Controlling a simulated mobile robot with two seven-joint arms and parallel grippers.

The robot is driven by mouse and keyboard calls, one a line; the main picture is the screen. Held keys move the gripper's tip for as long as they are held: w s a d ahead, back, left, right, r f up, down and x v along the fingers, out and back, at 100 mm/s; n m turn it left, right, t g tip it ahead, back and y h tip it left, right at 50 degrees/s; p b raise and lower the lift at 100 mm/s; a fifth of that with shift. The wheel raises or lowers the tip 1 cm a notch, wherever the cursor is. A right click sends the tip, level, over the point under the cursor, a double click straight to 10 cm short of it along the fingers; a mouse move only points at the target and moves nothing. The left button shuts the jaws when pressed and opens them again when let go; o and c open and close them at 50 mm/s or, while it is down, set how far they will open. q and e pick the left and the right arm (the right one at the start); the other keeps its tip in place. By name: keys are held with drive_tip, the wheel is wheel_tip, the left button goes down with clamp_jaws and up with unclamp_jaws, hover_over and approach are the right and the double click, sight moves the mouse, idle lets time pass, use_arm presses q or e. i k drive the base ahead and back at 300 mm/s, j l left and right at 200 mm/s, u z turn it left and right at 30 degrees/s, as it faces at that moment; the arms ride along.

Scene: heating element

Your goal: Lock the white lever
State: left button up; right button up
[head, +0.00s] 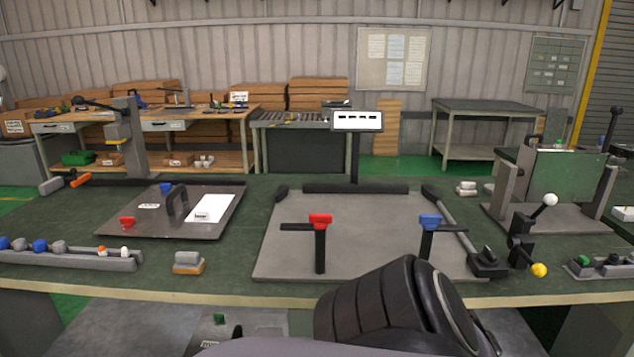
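The white lever is a dark lever with a white ball knob (550,200) at the right of the green workbench. Its arm slants up and to the right from a dark clamp-like mount (522,243). A second knob, yellow (539,270), sticks out low on the same mount, near the bench's front edge. Neither of my grippers shows in the head view. A thick dark link of one of my arms fills the bottom middle, in front of the bench, and hides part of its front edge. I cannot tell whether the lever is locked.
A grey plate (370,262) carries a red-topped post (320,245) and a blue-topped post (428,238), left of the lever. A fixture with a green panel (568,178) stands behind it. A small tray of knobs (602,267) lies at the right. Bench surface between the left panel and grey plate is mostly clear.

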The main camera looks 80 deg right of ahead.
sight(549, 199)
drive_tip(key=k+j+z, duration=0.15)
drive_tip(key=z, duration=3.5)
drive_tip(key=l+u, duration=0.1)
drive_tip(key=u, duration=0.3)
drive_tip(key=l+u, duration=0.15)
drive_tip(key=u, duration=0.25)
drive_tip(key=l+u, duration=0.15)
drive_tip(key=u, duration=0.3)
drive_tip(key=l+u, duration=0.55)
drive_tip(key=l, duration=0.15)
drive_tip(key=k+l+u, duration=0.1)
drive_tip(key=l, duration=0.25)
drive_tip(key=k+l+u, duration=0.15)
drive_tip(key=l, duration=0.25)
drive_tip(key=k+l+u, duration=0.2)
drive_tip(key=k+l, duration=0.15)
drive_tip(key=l, duration=0.3)
